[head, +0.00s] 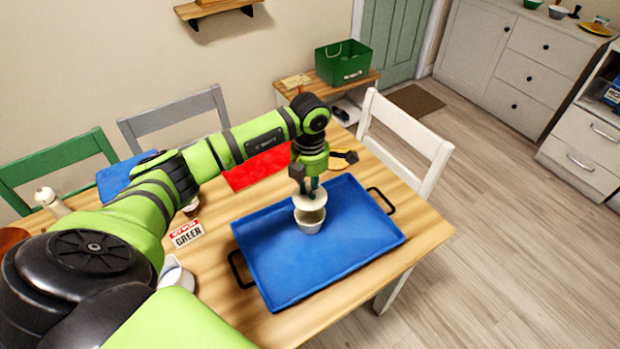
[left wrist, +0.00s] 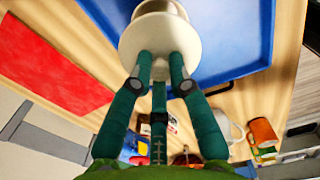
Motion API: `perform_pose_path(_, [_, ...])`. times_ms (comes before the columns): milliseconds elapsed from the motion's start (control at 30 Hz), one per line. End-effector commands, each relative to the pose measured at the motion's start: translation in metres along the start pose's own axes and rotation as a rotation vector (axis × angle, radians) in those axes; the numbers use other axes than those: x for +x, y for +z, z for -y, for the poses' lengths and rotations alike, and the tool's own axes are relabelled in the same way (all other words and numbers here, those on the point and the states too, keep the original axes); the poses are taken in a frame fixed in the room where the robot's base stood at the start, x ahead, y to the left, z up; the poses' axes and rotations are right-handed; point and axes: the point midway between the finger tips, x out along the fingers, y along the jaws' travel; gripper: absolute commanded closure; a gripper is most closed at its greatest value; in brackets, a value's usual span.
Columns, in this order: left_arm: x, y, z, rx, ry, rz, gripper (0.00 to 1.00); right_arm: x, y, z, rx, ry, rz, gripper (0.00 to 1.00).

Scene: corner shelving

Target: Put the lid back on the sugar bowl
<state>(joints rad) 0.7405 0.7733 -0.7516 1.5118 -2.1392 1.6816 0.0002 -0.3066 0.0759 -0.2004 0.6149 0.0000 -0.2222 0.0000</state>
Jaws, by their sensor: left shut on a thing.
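The cream sugar bowl (head: 309,226) stands on the blue tray (head: 270,272) on the wooden table. My left gripper (head: 308,187) points down and is shut on the cream lid (head: 312,200). The lid is just above the bowl, and the bowl's darker inside shows below the lid's edge, so the two look apart there. In the left wrist view my left gripper (left wrist: 162,62) has its green fingers closed at the lid (left wrist: 160,38). Part of the bowl (left wrist: 158,7) shows beyond the lid at the top edge. My right gripper is not in view.
A red mat (head: 255,172) and a blue mat (head: 122,175) lie at the table's back. A small sign (head: 186,233) stands left of the tray. White (head: 405,140), grey and green chairs surround the table. The tray around the bowl is clear.

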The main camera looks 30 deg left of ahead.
Motion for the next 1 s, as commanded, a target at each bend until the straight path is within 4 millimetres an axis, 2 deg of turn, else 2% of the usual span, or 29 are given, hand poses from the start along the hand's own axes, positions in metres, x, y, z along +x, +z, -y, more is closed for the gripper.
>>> perform_pose_path(200, [0.01, 0.0, 0.0, -0.01, -0.001, 0.001, 1.0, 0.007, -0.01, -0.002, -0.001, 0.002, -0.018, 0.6])
perform_pose_path(700, [0.057, 0.0, 0.0, -0.006, 0.0, 0.001, 1.0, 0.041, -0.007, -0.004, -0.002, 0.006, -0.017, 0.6])
perform_pose_path(1000, [0.064, 0.0, -0.001, -0.006, 0.001, 0.001, 1.0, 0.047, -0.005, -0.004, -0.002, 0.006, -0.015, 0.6])
